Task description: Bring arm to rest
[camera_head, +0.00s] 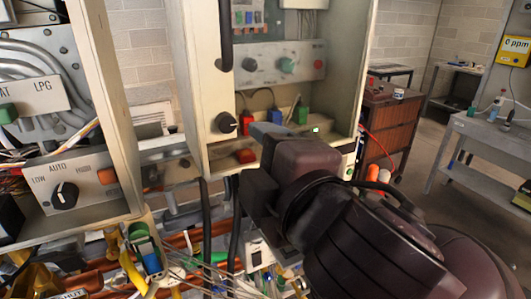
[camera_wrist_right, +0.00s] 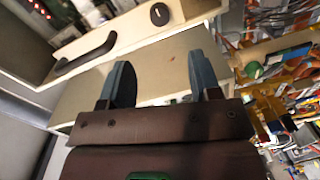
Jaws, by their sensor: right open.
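My right arm comes in from the lower right of the head view. Its gripper (camera_head: 262,130) is in front of the lower part of an open heater cabinet (camera_head: 347,70). In the right wrist view the two blue-grey fingers of this gripper (camera_wrist_right: 162,85) stand apart with nothing between them. Beyond them is a pale cabinet panel (camera_wrist_right: 160,65). A dark handle (camera_wrist_right: 85,53) and a round black knob (camera_wrist_right: 159,14) are on the cabinet edge, a little beyond the fingers. My left gripper is not in view.
A second open heater (camera_head: 108,110) with a LOW/AUTO/HIGH knob (camera_head: 64,196) stands at the left. Pipes and loose wires (camera_head: 185,270) crowd the space below. A brown cabinet (camera_head: 390,125) and a grey workbench (camera_head: 490,130) stand at the right, with open floor between them.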

